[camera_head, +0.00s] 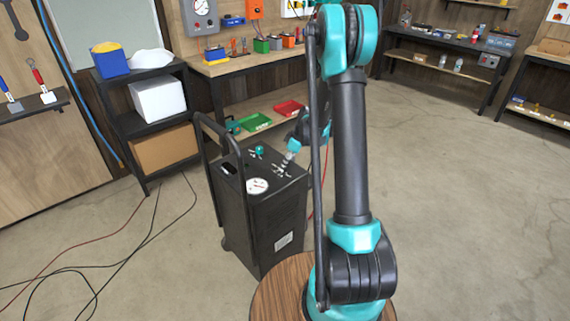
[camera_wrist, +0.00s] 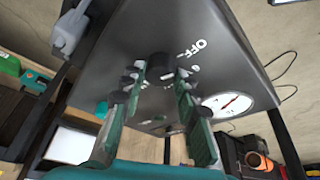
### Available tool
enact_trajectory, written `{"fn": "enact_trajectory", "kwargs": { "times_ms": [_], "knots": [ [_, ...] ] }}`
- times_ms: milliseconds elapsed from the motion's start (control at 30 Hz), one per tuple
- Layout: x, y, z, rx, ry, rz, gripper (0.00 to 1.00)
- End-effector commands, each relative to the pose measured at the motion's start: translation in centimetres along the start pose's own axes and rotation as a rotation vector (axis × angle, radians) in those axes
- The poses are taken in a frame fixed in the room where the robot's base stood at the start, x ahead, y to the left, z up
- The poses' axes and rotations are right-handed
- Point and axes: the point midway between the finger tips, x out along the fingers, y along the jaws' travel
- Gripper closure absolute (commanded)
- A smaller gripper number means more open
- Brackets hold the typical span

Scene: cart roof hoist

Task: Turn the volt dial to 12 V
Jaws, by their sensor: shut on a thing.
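The black charger cart (camera_head: 262,215) stands on the floor with its dark control panel on top. In the wrist view a black dial (camera_wrist: 160,67) sits on this panel (camera_wrist: 118,62) beside a white "OFF" mark (camera_wrist: 192,48). It appears to be the volt dial; its pointer and the other volt marks cannot be read. My gripper (camera_wrist: 160,78) has its two green fingers on either side of the dial and is shut on it. In the head view my gripper (camera_head: 288,160) reaches down to the panel's right part and hides the dial.
A round white gauge (camera_head: 257,185) with a red needle and a teal knob (camera_head: 259,149) are also on the panel. The cart's tall handle (camera_head: 219,130) rises at its left. Cables (camera_head: 135,255) lie on the floor. A workbench (camera_head: 262,60) stands behind.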

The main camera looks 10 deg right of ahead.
Motion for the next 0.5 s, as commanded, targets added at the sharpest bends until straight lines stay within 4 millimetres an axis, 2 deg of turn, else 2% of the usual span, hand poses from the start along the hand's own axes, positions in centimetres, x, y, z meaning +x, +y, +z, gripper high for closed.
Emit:
{"fn": "enact_trajectory", "kwargs": {
  "times_ms": [267, 500],
  "knots": [
    [-0.02, -0.04, -0.01, 0.024, 0.000, 0.011, 0.98],
    [-0.03, -0.12, -0.01, 0.134, 0.000, 0.057, 0.98]
  ]
}}
